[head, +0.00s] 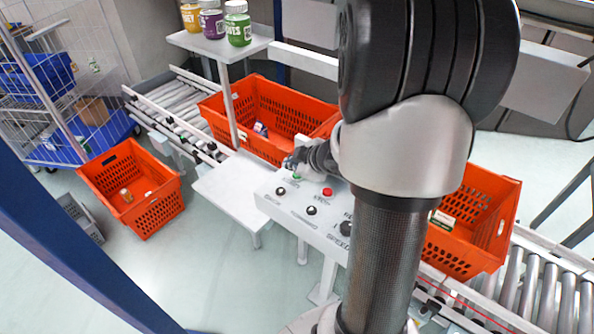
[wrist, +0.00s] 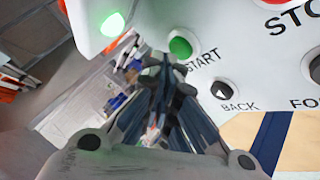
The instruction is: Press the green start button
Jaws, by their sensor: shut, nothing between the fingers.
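The green start button (wrist: 180,47) is on a white control panel, beside the printed word START in the wrist view. In the head view a small green spot of it (head: 296,177) shows just under my gripper (head: 292,162). My gripper is shut and empty. In the wrist view its closed fingertips (wrist: 158,60) point at the panel, just left of and below the button in the picture. A small gap shows between them there; how far they are from the panel in depth I cannot tell.
The panel (head: 270,203) also bears a red stop button (head: 327,192) and black knobs (head: 311,210). A green light (wrist: 113,25) glows at its corner. Orange totes (head: 255,92) stand on the roller conveyor (head: 175,112) behind, and a jar shelf (head: 205,45) rises nearby.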

